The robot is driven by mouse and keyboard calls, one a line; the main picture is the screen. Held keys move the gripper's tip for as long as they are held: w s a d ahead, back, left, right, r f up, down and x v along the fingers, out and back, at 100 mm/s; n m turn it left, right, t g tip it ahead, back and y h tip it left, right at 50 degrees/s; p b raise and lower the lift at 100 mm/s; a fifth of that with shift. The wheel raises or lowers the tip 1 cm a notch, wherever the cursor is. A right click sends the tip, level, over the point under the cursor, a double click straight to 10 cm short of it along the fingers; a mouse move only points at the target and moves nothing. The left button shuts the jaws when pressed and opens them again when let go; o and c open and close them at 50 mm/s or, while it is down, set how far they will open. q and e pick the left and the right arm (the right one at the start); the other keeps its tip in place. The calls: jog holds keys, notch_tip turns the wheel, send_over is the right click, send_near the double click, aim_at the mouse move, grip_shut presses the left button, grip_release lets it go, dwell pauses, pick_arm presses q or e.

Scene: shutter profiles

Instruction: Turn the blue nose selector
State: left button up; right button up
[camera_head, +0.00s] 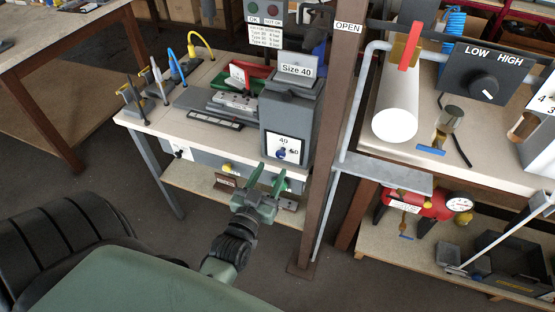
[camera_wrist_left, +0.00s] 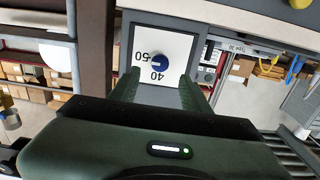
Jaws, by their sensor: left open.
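The blue nose selector (camera_head: 281,153) is a round blue knob on a white dial plate marked 40 and 50, on the front of the grey machine (camera_head: 290,110) labelled Size 40. In the left wrist view the knob (camera_wrist_left: 159,62) shows upside down, beyond the fingers and between them. My left gripper (camera_head: 268,178) is open and empty, just below and in front of the dial, apart from the knob. Its green fingers also show in the left wrist view (camera_wrist_left: 160,88). My right gripper is in neither view.
A brown post (camera_head: 332,150) stands close right of the machine. A LOW HIGH knob panel (camera_head: 494,72) and a white cylinder (camera_head: 396,112) are at the right bench. Tools and coloured hoses lie on the left bench (camera_head: 150,118).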

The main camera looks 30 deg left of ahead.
aim_at(280, 155)
pick_arm(q)
jog(key=x, duration=0.5)
jog(key=shift+w+p, duration=0.35)
grip_shut()
